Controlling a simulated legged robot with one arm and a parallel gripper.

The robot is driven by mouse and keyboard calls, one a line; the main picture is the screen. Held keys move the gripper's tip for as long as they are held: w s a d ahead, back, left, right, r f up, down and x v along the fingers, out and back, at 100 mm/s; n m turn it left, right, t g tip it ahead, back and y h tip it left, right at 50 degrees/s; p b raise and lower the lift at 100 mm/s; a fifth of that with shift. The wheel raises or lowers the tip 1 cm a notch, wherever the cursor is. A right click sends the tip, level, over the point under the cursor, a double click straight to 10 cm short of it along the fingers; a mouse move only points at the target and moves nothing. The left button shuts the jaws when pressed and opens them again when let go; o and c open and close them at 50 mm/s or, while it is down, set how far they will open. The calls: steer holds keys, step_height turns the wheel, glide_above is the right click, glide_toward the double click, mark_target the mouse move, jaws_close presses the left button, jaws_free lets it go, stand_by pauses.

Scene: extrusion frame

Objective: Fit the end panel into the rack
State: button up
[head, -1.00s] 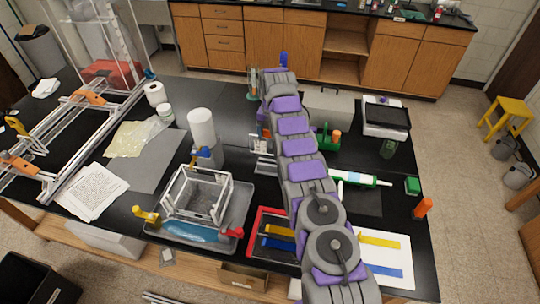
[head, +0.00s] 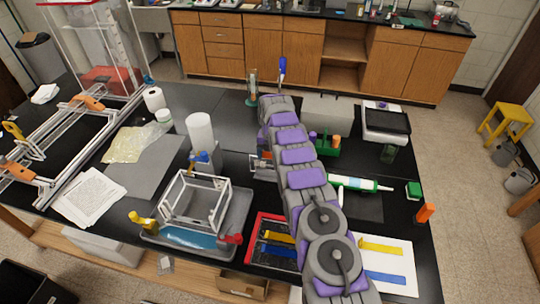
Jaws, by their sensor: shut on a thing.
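The rack (head: 227,203) looks like a small open box frame of pale bars. It stands upright in a grey tray (head: 247,222) left of centre, with a blue patch at the tray's front. My arm reaches up the middle of the view, and its far end bends down and away behind its own links. My gripper is hidden behind the arm. I cannot make out the end panel. A small grey metal piece (head: 261,162) shows just left of the arm; I cannot tell what it is.
Yellow (head: 143,221), red (head: 232,239) and blue (head: 200,160) clamp-like pieces surround the rack. A white roll (head: 200,133) stands behind it. A red-edged mat (head: 262,232) lies to its right. A grey mat (head: 145,180) is mostly clear.

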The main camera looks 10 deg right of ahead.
steer(key=o, duration=1.6)
steer(key=shift+r, duration=0.1)
steer(key=r, duration=0.2)
steer(key=r+p, duration=0.1)
steer(key=r, duration=0.2)
steer(key=shift+w+r, duration=0.3)
steer(key=shift+r, duration=0.05)
step_height(320, 180, up, 6)
steer(key=p, duration=0.8)
steer(key=shift+r, duration=0.15)
